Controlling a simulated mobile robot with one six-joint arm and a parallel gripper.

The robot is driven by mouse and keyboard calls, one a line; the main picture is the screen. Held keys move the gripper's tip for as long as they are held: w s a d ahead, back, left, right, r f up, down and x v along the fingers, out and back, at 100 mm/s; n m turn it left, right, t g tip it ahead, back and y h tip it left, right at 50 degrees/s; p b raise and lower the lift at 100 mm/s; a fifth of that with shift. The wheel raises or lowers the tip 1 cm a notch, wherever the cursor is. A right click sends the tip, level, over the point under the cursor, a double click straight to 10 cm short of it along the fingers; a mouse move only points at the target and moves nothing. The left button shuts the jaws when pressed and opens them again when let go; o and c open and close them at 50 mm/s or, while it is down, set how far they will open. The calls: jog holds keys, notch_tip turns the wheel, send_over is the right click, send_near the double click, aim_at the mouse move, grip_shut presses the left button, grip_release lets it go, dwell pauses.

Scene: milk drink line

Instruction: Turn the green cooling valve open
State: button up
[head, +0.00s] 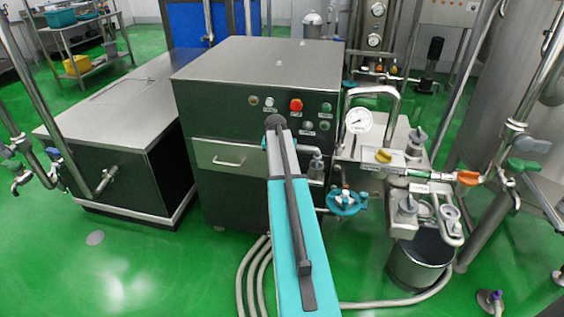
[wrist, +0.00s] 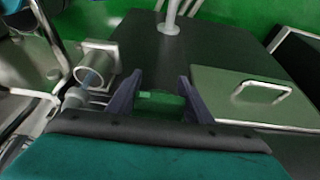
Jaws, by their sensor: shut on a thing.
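My gripper (wrist: 158,98) shows in the wrist view, its two dark fingers on either side of a green piece, the green cooling valve's handle (wrist: 160,104). The fingers are shut on it, in front of the dark machine face. Only a small part of the handle shows between them; its pivot and angle cannot be made out. In the head view my arm reaches to the front of the steel machine (head: 255,60) and covers the fingers and the handle.
A drawer front with a handle (wrist: 262,92) is right of the fingers in the wrist view. A pipe end (wrist: 88,70) is close on the left. In the head view, a red button (head: 295,105), a teal valve (head: 346,201) and a gauge (head: 358,120) are near my arm.

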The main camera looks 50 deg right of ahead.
jog(key=o, duration=1)
jog(key=shift+w+d+r, duration=0.1)
jog(key=shift+d+r, duration=0.1)
jog(key=shift+d, duration=0.05)
jog(key=shift+a+f, duration=0.1)
jog(key=shift+a, duration=0.1)
jog(key=b+v, duration=0.1)
jog(key=v, duration=1.2)
jog(key=shift+a+r, duration=0.15)
jog(key=shift+r, duration=0.2)
